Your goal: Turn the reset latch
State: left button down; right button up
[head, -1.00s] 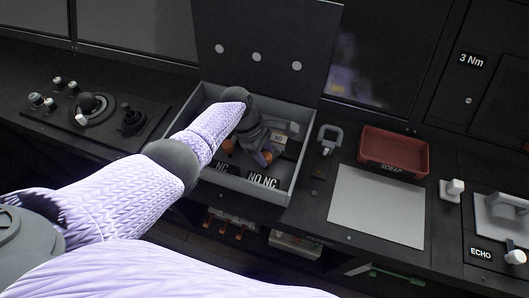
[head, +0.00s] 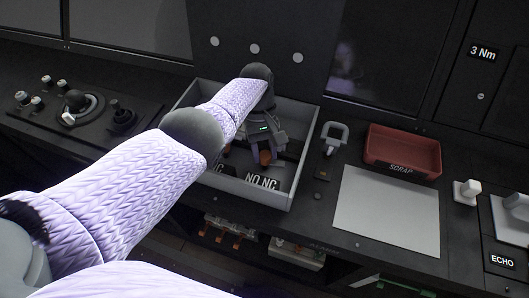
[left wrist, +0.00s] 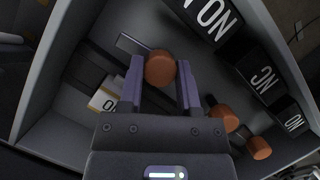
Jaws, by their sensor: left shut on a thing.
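My left gripper (head: 264,160) reaches down into a grey open box (head: 236,187) on the console. In the left wrist view the gripper (left wrist: 160,78) is shut on an orange-brown round knob (left wrist: 160,69), which also shows between the fingers in the head view (head: 265,157). A flat grey bar (left wrist: 131,44) lies beside the knob. I cannot tell whether this knob and bar are the reset latch. More orange-brown knobs (left wrist: 222,117) stand to the right in the box. My right gripper is not in view.
A white block (left wrist: 104,100) lies left of the fingers. A red scrap tray (head: 402,168) and a pale mat (head: 388,208) are to the right. The box walls surround the gripper.

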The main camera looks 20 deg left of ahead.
pick_arm(q)
jog(key=shift+f+m+y+b, duration=0.1)
jog(key=shift+m+y+b, duration=0.2)
jog(key=shift+m, duration=0.4)
jog(key=shift+c, duration=1.5)
grip_release()
